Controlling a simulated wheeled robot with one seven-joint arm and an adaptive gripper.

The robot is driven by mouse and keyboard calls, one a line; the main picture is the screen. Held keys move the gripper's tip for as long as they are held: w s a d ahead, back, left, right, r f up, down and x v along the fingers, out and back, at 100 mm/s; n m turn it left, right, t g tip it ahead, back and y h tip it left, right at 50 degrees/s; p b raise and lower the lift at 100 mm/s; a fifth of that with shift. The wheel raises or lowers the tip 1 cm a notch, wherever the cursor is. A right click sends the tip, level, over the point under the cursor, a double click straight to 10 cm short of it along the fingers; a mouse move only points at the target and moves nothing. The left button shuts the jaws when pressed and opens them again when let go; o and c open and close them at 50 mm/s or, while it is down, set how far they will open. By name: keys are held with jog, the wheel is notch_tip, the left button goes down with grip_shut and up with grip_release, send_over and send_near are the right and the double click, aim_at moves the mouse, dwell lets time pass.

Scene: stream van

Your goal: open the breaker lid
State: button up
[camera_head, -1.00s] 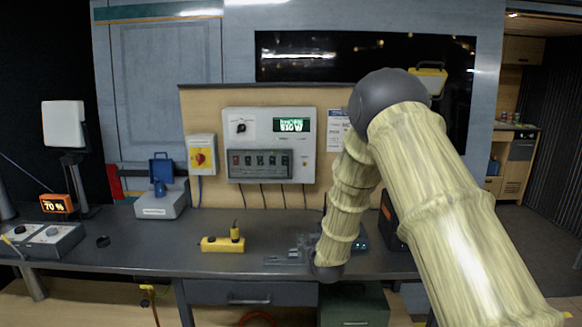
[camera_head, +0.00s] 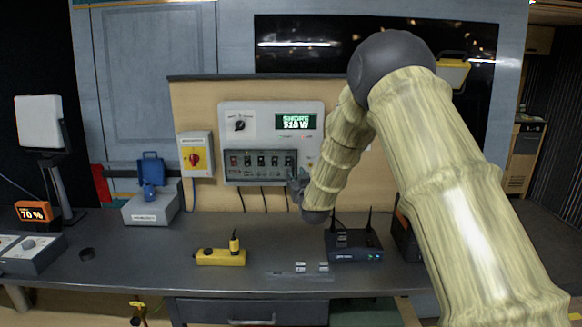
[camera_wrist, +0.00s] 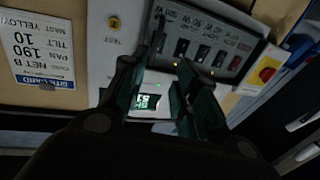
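The grey breaker box (camera_head: 261,165) sits low on the white wall panel (camera_head: 268,118), with a row of several dark switches showing in its front. Its lid looks shut, but I cannot clearly separate a lid from the box. My gripper (camera_head: 298,180) is at the box's lower right corner; contact cannot be told. In the wrist view, the breaker box (camera_wrist: 205,42) lies beyond my gripper (camera_wrist: 170,58), tilted in the picture. Its two fingers are apart, with nothing seen between them. The left fingertip overlaps the box's near end.
A red-and-yellow rotary switch (camera_head: 195,155) is left of the panel.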

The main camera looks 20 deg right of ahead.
aim_at(293, 166)
jog(key=w, duration=0.2)
jog(key=w+d+p, duration=0.1)
jog(key=w, duration=0.4)
jog(key=shift+w+d+p, duration=0.1)
jog(key=shift+d+p, duration=0.2)
jog(key=shift+p, duration=0.1)
jog(key=shift+w, duration=0.85)
jog(key=shift+f, duration=0.1)
grip_shut()
